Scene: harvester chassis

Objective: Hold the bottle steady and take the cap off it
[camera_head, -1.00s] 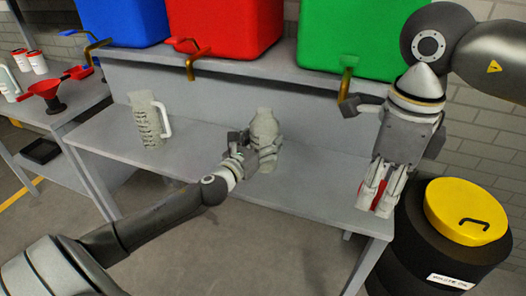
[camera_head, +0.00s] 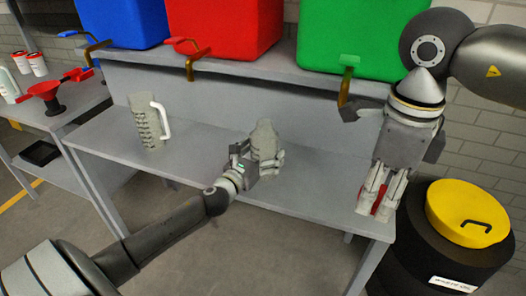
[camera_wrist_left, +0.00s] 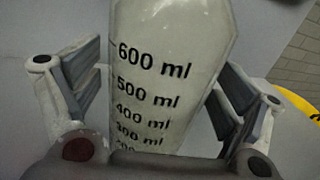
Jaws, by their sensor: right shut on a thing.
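The bottle (camera_head: 265,142) stands upright on the grey bench, with no cap visible on its top. Its side, with millilitre marks, fills the middle of the left wrist view (camera_wrist_left: 160,85). My right gripper (camera_head: 376,206) points down over the right end of the bench, shut on a small red thing that looks like the cap (camera_head: 382,206). The fingers hide most of it.
A grey measuring jug (camera_head: 147,122) with a white handle stands to the left on the bench (camera_head: 200,155). Blue, red (camera_head: 225,28) and green (camera_head: 350,40) tanks with taps stand behind. A yellow-lidded black drum (camera_head: 465,212) is at the right.

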